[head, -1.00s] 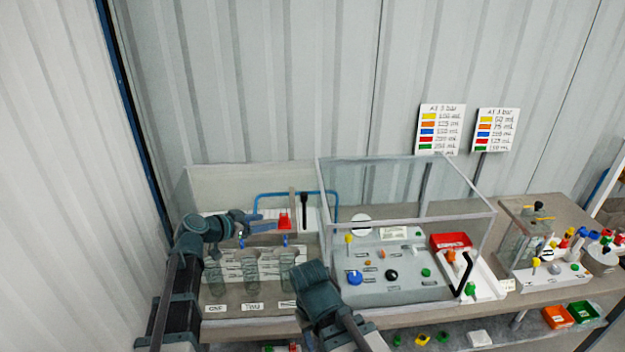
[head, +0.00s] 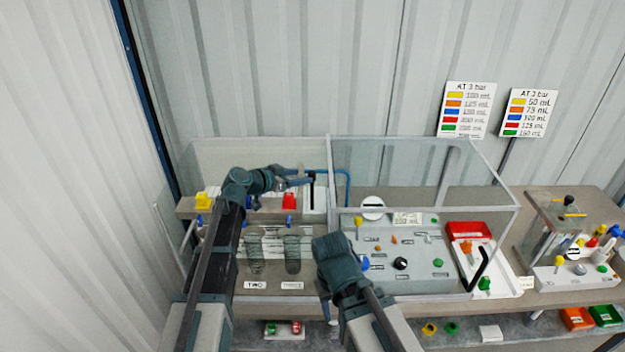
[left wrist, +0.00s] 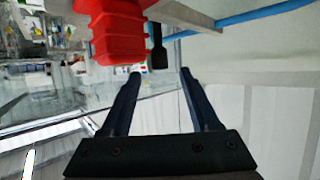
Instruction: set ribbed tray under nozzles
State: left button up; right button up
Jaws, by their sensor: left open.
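My left gripper (head: 300,182) is open and empty, reaching in at the back of the left clear enclosure, above and behind a red block (head: 289,201). In the left wrist view, its spread fingers (left wrist: 160,73) have nothing between them. The red block (left wrist: 115,30), with ribbed sides, and a black handle-like piece (left wrist: 158,50) lie just beyond the fingertips. Small blue nozzles (head: 290,220) sit below the red block, above clear glasses (head: 292,254). I cannot make out the ribbed tray with certainty.
The clear enclosure wall (head: 331,190) stands right of my left gripper, with a grey control panel (head: 420,272) inside the right enclosure. A yellow block (head: 203,200) is at the left. A blue tube (left wrist: 245,14) runs past the fingers.

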aim_at(309, 175)
pick_arm(q)
jog(key=b+x, duration=0.2)
jog(key=x, duration=0.4)
jog(key=shift+w+d+f, duration=0.1)
jog(key=shift+w+d, duration=0.05)
jog(key=shift+d, duration=0.05)
jog(key=shift+c, duration=0.2)
grip_shut()
dwell(1.1)
